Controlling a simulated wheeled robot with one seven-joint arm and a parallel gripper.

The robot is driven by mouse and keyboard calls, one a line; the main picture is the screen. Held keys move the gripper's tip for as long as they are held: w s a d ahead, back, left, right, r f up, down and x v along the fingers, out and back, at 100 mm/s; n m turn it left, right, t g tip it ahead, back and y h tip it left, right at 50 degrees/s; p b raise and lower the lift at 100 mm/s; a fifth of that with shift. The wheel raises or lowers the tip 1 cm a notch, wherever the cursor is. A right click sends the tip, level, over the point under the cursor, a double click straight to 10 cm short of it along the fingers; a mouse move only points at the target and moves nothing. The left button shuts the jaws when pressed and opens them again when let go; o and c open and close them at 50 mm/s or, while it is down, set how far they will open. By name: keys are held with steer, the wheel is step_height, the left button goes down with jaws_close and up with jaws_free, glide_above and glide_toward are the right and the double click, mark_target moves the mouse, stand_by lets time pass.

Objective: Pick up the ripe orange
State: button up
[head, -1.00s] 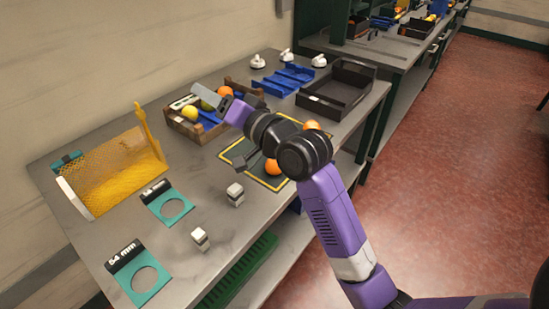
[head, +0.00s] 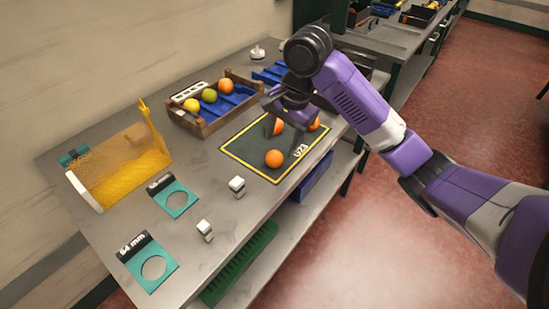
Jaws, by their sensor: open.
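A dark mat with a yellow border (head: 240,153) lies on the table and bears three orange-coloured fruits. The right orange (head: 314,125) is partly behind my gripper's right side. My gripper (head: 281,143) is open and points down over the mat, with its fingers on either side of the middle orange in the picture. I cannot tell whether they touch it.
A wooden crate (head: 203,130) behind the mat holds a yellow, a green and an orange fruit. A yellow mesh bin (head: 130,172), teal ring gauges (head: 174,201) and two small white-topped blocks (head: 237,186) stand at left. The table's front edge runs close to the mat.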

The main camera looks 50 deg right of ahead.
mark_target(276, 153)
steer(key=x, duration=0.7)
steer(key=shift+w+f, duration=0.1)
steer(key=shift+f, duration=0.1)
steer(key=shift+c, duration=0.3)
steer(key=c, duration=1.1)
